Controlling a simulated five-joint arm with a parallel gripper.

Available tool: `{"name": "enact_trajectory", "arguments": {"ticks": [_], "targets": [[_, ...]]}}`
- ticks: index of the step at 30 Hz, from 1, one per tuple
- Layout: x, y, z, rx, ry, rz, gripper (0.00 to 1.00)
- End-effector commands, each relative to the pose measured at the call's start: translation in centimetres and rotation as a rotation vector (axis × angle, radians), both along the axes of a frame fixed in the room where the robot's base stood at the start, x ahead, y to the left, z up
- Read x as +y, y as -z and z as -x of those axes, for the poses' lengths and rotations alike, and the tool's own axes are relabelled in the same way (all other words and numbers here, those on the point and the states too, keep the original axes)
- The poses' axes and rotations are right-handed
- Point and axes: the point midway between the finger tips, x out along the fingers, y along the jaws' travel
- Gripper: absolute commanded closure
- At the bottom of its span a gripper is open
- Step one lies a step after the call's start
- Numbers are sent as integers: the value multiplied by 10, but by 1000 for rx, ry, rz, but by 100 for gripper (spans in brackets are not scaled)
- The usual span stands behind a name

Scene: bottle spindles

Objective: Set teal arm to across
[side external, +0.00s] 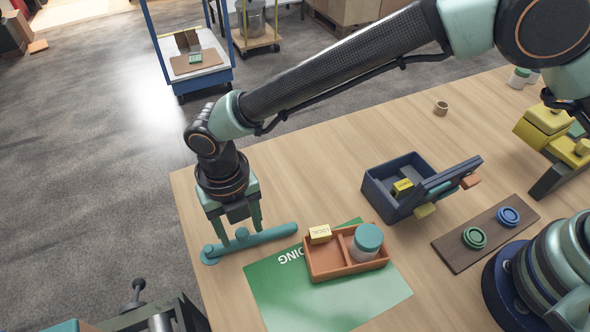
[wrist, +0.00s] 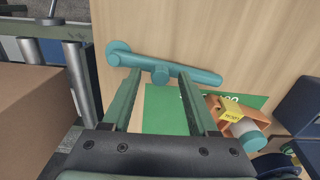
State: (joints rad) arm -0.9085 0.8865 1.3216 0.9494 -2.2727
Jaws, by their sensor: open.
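The teal arm (side external: 275,235) is a rounded bar lying low on the wooden table near its left edge. It slants slightly up to the right in the side view, with a round disc at its left end. A short teal knob (side external: 242,233) stands out from the bar. My gripper (side external: 241,238) points down over the bar, open, with one finger to each side of the knob. In the wrist view the teal arm (wrist: 195,74) runs across beyond the fingertips, and its knob (wrist: 160,74) shows between them. I cannot tell whether a finger touches it.
A green mat (side external: 275,290) carries an orange divided tray (side external: 330,272) with a yellow block (side external: 320,234) and a teal-lidded jar (side external: 366,242), close right of the bar. A blue box (side external: 375,190) and a brown board (side external: 460,255) stand farther right. The table's left edge is close.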

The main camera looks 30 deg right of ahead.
Motion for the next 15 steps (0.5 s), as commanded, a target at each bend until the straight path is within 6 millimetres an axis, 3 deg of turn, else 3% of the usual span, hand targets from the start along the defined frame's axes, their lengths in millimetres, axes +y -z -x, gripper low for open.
{"name": "enact_trajectory", "arguments": {"ticks": [1, 2, 6, 15], "targets": [[0, 0, 0, 0, 0, 0, 41], [0, 0, 0, 0, 0, 0, 48], [0, 0, 0, 0, 0, 0, 100], [0, -1, 0, 0, 0, 0, 100]]}}
